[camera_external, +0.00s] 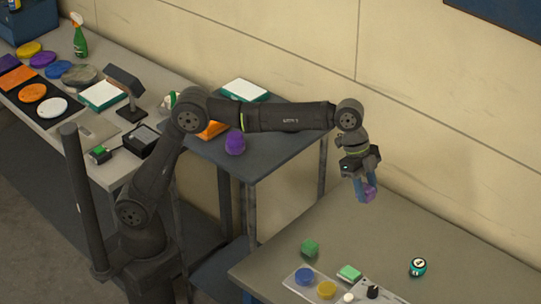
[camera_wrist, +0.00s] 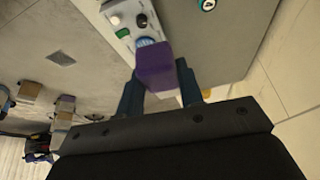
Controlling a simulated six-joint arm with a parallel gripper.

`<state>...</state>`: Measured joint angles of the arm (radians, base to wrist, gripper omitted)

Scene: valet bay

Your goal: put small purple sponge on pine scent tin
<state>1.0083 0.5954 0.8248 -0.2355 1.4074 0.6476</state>
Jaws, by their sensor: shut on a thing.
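My gripper (camera_external: 363,187) is shut on a small purple sponge (camera_external: 369,193) and holds it in the air above the back left part of the right-hand table. In the wrist view the purple sponge (camera_wrist: 156,66) sits between the two blue fingers, with the tray behind it. A round teal tin with a pale mark on its dark top (camera_external: 418,267) stands on that table, right of and below the gripper. It shows partly at the top edge of the wrist view (camera_wrist: 208,4). I cannot read a label, but it looks like the pine scent tin.
Another purple object (camera_external: 235,143) is on the dark middle table. The table around the teal tin is clear.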

